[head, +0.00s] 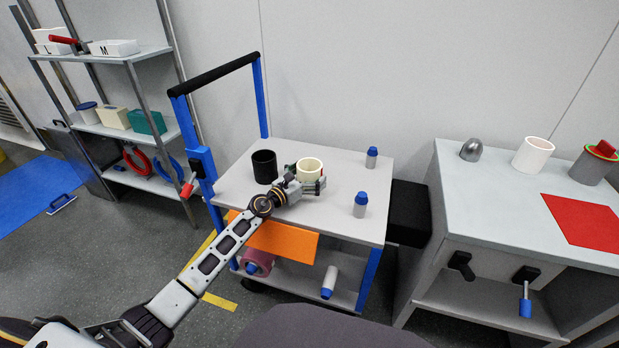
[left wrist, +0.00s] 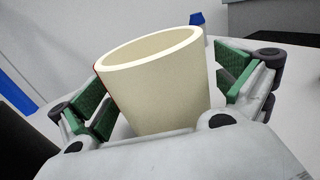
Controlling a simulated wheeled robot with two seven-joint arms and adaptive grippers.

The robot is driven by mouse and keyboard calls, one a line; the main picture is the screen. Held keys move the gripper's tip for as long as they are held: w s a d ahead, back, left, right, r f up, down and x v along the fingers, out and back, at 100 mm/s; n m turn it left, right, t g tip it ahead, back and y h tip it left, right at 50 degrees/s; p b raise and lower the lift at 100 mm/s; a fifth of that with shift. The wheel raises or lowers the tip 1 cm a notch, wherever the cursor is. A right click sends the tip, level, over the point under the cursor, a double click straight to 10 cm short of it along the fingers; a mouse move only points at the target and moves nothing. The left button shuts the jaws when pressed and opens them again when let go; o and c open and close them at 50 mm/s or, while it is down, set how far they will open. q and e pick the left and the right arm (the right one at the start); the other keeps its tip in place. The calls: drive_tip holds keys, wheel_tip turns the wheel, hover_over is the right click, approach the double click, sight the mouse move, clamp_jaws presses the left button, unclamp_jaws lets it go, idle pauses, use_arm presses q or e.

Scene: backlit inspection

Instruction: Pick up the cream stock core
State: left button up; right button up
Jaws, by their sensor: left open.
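The cream stock core (head: 311,167) is a short hollow cylinder standing upright on the cart's grey top. In the left wrist view the cream core (left wrist: 158,85) fills the middle, between the two green-padded fingers. My left gripper (head: 307,183) is open, with its fingers on either side of the core. In the left wrist view, my left gripper (left wrist: 158,90) shows a gap between the core and the right finger; the left pad is close to the core, and I cannot tell if it touches. The core's lower part is hidden by the gripper body. My right gripper is not in view.
A black cylinder (head: 264,167) stands just left of the core. Two blue-capped bottles stand on the cart's right side, one at the back (head: 372,158) and one nearer (head: 360,205). An orange panel (head: 275,238) hangs at the cart's front. A white core (head: 533,155) stands on the right bench.

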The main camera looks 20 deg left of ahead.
sight(317, 161)
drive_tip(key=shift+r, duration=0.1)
use_arm(q)
drive_tip(key=c, duration=1.1)
drive_tip(key=shift+r, duration=0.2)
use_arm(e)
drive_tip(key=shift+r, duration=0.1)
use_arm(q)
drive_tip(key=shift+r+p, duration=0.3)
drive_tip(key=shift+p, duration=0.05)
wheel_tip(317, 161, up, 2)
drive_tip(key=shift+r+p, duration=0.1)
drive_tip(key=shift+p, duration=0.85)
drive_tip(key=shift+r+p, duration=1)
drive_tip(key=shift+r, duration=0.2)
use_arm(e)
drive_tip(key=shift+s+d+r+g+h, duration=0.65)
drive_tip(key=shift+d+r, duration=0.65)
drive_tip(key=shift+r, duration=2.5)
use_arm(q)
drive_tip(key=shift+r+p, duration=1.95)
drive_tip(key=shift+r, duration=0.35)
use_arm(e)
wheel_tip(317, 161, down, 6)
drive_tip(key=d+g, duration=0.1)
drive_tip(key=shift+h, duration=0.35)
